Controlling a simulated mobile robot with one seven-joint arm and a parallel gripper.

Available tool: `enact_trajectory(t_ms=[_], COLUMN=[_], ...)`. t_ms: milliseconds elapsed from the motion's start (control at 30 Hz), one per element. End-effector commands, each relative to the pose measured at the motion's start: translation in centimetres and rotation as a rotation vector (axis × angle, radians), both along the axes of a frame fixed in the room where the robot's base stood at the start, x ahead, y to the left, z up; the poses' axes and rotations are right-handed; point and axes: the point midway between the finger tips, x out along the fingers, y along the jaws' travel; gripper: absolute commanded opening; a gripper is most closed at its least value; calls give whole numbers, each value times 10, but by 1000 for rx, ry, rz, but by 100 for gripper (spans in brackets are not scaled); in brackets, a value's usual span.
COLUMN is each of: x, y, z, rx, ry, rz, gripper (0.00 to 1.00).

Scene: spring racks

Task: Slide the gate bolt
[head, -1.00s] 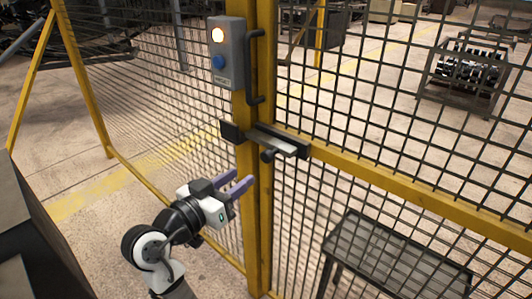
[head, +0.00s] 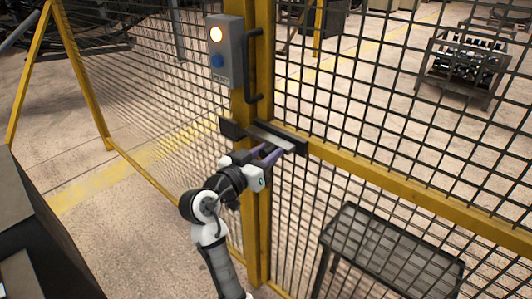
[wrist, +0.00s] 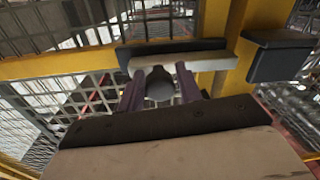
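The gate bolt is a pale metal bar (head: 270,138) on a dark backing plate (head: 298,146) fixed to the yellow gate rail. In the wrist view the bar (wrist: 213,60) lies level, with a dark round knob (wrist: 160,84) sticking out toward me. A dark keeper block (head: 231,129) sits on the post to the left; in the wrist view it is at the right (wrist: 280,57), with a small gap from the bar's end. My gripper (head: 272,155) is open, its purple fingers on either side of the knob. Whether they touch it is unclear.
A grey control box (head: 226,50) with a lit lamp and blue button is above the bolt, beside a dark vertical handle (head: 254,66). Mesh fence panels surround the gate. A dark table (head: 390,255) stands low at right and a parts rack (head: 463,68) at the back right.

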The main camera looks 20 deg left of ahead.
Motion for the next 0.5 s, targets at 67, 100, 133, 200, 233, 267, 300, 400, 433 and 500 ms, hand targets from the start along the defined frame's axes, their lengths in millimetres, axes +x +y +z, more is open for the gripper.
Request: enact_trajectory(t_ms=[67, 100, 133, 200, 233, 267, 300, 400, 433, 500], x=[0, 0, 0, 0, 0, 0, 0, 0, 1, 4], y=[0, 0, 0, 0, 0, 0, 0, 1, 3, 10], z=[0, 0, 0, 0, 0, 0, 0, 0, 0, -1], rx=[0, 0, 0, 0, 0, 0, 0, 0, 0, -1], ry=[0, 0, 0, 0, 0, 0, 0, 0, -1, -2], rz=[0, 0, 0, 0, 0, 0, 0, 0, 0, 1], gripper=[24, 18, 15, 5, 2, 0, 0, 0, 0, 0])
